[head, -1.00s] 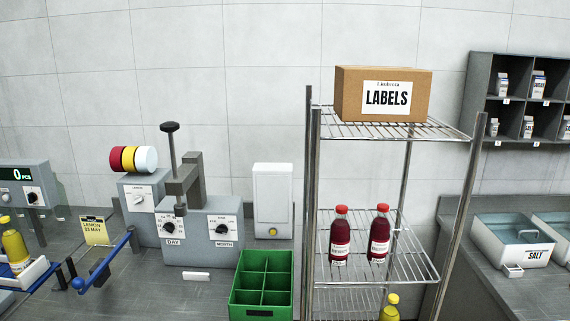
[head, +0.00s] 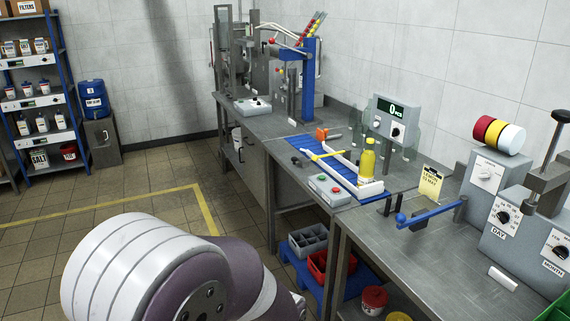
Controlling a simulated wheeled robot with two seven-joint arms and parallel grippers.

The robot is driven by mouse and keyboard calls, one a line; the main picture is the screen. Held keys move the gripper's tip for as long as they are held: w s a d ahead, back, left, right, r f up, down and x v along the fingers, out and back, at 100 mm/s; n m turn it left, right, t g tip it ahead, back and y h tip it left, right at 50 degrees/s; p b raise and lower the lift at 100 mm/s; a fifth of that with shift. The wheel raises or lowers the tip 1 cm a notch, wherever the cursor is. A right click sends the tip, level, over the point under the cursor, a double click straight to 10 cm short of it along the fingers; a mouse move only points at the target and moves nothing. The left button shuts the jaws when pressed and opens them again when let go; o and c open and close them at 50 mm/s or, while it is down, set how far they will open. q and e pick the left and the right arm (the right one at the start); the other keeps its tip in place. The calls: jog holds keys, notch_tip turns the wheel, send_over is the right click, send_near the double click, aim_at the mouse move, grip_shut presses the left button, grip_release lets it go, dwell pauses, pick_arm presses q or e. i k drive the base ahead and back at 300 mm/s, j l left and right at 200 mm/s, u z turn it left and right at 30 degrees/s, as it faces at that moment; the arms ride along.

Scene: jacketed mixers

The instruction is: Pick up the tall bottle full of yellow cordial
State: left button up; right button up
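A tall bottle of yellow cordial (head: 367,160) with a yellow cap stands upright at the near end of the blue conveyor (head: 322,162) on the bench. A white rail (head: 371,188) runs beside its base. One of my arms fills the lower left of the head view, well short of the bottle. Neither gripper shows in the view.
The counter display (head: 392,118) reads 0 behind the bottle. A blue swing arm (head: 430,214) and a yellow note (head: 431,180) are to its right. A stamping machine (head: 515,205) stands at the far right. Below are red and grey bins (head: 312,240). Floor at left is open.

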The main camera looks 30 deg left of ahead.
aim_at(366, 173)
jog(key=u, duration=0.45)
jog(key=i+z, duration=0.1)
jog(key=z, duration=1.3)
jog(key=i+j+z, duration=0.1)
jog(key=j+z, duration=0.35)
jog(key=j, duration=0.15)
jog(key=j+z, duration=0.4)
jog(key=j, duration=0.2)
jog(key=j+z, duration=0.45)
jog(key=j, duration=0.15)
jog(key=k+j+z, duration=0.25)
jog(key=j+z, duration=0.2)
jog(key=j, duration=0.15)
